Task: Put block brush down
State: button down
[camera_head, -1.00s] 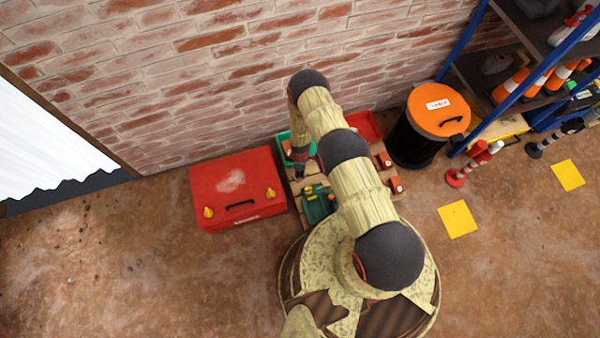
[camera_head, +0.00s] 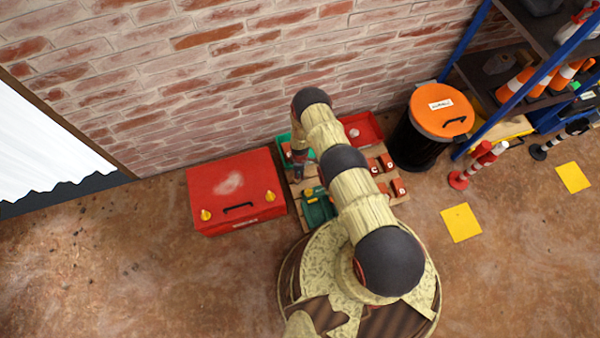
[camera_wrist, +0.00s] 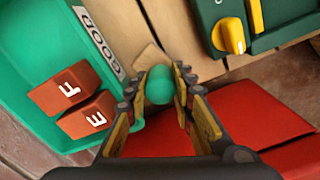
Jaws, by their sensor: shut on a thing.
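My gripper (camera_wrist: 160,88) is shut on a rounded green piece, which I take to be the handle of the block brush (camera_wrist: 159,84). A small tan block-like part (camera_wrist: 150,58) shows just beyond the fingertips; whether it belongs to the brush is unclear. In the head view my gripper (camera_head: 299,172) hangs over the left part of the wooden slatted surface (camera_head: 296,197), between the green tray and the dark green case. The brush cannot be made out there. I cannot tell whether it touches the slats.
A green tray (camera_wrist: 40,20) labelled GOOD holds red blocks F (camera_wrist: 66,88) and E (camera_wrist: 92,116). A dark green case (camera_wrist: 258,38) with yellow knobs stands opposite. A red toolbox (camera_head: 236,180) sits left, a red tray (camera_head: 372,132) behind, and red blocks (camera_head: 386,163) on the right slats.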

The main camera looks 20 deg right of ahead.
jog(key=c, duration=1.5)
grip_release()
jog(key=shift+f, duration=0.1)
